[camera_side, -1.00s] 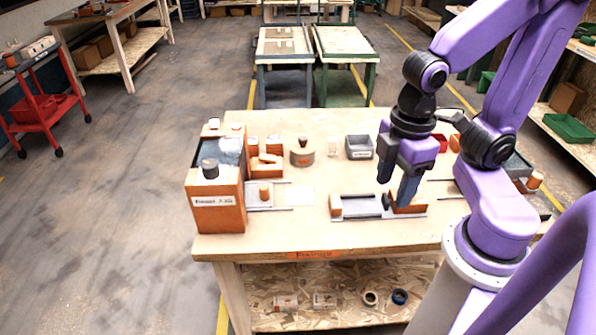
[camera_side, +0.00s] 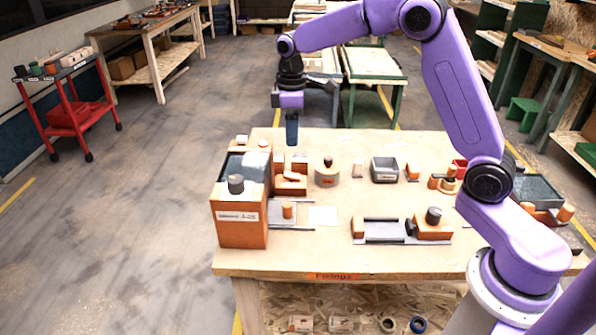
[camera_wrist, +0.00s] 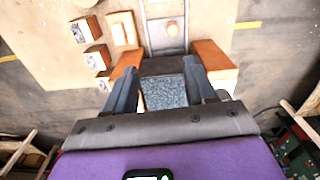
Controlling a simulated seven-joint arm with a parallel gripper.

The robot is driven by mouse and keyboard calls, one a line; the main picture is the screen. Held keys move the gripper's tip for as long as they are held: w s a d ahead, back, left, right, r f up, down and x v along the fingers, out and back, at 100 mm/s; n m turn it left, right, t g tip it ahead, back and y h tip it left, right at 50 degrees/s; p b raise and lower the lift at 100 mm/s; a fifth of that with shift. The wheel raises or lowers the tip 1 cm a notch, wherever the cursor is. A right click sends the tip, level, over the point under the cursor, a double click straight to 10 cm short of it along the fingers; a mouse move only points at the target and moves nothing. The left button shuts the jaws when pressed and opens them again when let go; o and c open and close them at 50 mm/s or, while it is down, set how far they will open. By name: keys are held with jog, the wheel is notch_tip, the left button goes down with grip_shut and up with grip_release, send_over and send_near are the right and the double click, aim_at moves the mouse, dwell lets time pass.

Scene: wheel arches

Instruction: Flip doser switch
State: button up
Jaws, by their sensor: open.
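An orange box with a white label (camera_side: 240,222), which could be the doser, stands at the table's left end with a dark round knob (camera_side: 236,184) on top. Behind the knob is a dark tray of blue-grey granules (camera_wrist: 165,93). To its right an orange block carries a pale tilted piece (camera_side: 291,177), perhaps the switch; it also shows in the wrist view (camera_wrist: 122,30). My gripper (camera_side: 292,143) points down, raised above the table's back left. In the wrist view its open, empty fingers (camera_wrist: 161,68) appear over the granule tray. I cannot tell its exact height.
A round orange pot (camera_side: 327,177) and a grey bin (camera_side: 384,170) stand to the right. A grey rail fixture with orange ends (camera_side: 385,229) lies near the front. The front middle of the wooden table (camera_side: 310,252) is bare.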

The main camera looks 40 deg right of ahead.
send_over(298, 176)
notch_tip(298, 176, down, 3)
jog(key=shift+m, duration=0.4)
notch_tip(298, 176, down, 17)
jog(key=shift+f, duration=0.1)
